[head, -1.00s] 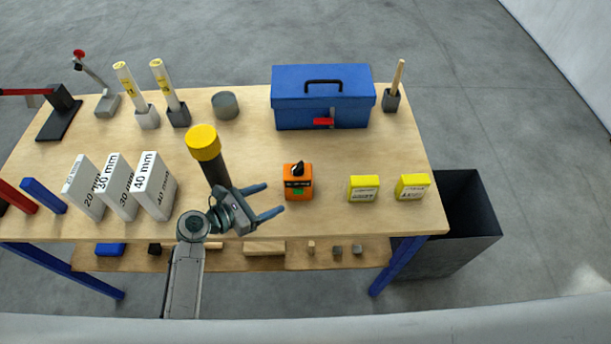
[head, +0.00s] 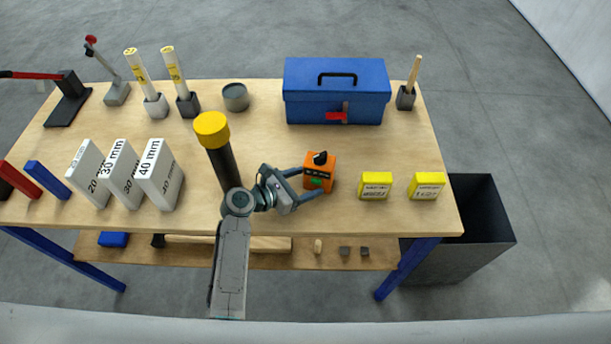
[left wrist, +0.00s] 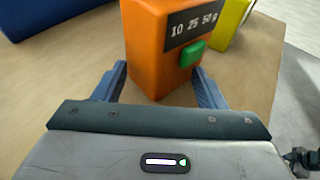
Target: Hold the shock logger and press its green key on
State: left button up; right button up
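In the left wrist view my left gripper (left wrist: 160,88) has a finger on each side of the box's lower part; a gap shows at the left finger, and contact at the right cannot be told. My right gripper is not in view.
Two yellow boxes (head: 375,186) (head: 426,186) stand right of the logger. A blue toolbox (head: 336,105) is behind it. A yellow-topped dark post (head: 211,130) stands left, close to my left arm. White thickness blocks (head: 158,176) stand farther left.

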pick_arm(q)
grip_shut()
jog(key=shift+o, duration=0.8)
grip_release()
